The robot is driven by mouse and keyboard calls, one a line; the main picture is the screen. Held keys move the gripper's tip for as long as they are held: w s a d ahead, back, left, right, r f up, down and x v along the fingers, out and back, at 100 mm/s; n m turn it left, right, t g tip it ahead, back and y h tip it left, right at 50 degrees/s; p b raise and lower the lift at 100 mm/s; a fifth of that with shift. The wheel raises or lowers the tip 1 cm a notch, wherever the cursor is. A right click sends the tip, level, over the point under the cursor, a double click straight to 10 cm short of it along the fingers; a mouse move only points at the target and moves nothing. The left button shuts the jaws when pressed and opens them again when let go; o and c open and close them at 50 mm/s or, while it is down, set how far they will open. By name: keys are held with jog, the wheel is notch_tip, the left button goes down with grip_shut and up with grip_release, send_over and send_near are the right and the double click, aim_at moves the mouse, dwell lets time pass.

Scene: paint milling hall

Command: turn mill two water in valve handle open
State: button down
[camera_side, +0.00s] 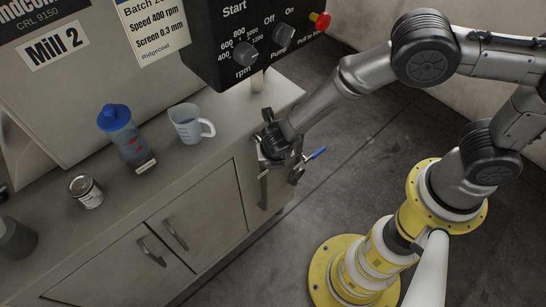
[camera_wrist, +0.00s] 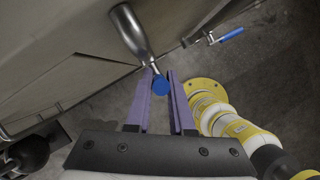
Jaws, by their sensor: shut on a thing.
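Mill 2's cabinet (camera_side: 160,215) has valve fittings at its right end. In the wrist view, a blue valve handle end (camera_wrist: 160,86) lies between the two purple fingers of my gripper (camera_wrist: 160,76), which is shut on it. A bright metal cylindrical part (camera_wrist: 130,32) extends just beyond it. In the side view, my gripper (camera_side: 274,150) is at the cabinet's end corner and hides the held handle. A second valve with a blue lever (camera_side: 318,153) sticks out to the right, apart from my gripper; it also shows in the wrist view (camera_wrist: 230,35). No valve label is readable.
On the counter stand a measuring jug (camera_side: 187,125), a blue-lidded bottle (camera_side: 125,138) and a small can (camera_side: 86,191). The control box (camera_side: 255,45) with knobs and a red button (camera_side: 320,21) hangs above.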

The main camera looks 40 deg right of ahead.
jog(key=shift+w, duration=0.1)
jog(key=c, duration=0.8)
grip_release()
jog(key=shift+r, duration=0.1)
jog(key=v, duration=1.3)
jog(key=shift+a+r, duration=0.15)
jog(key=shift+r, duration=0.1)
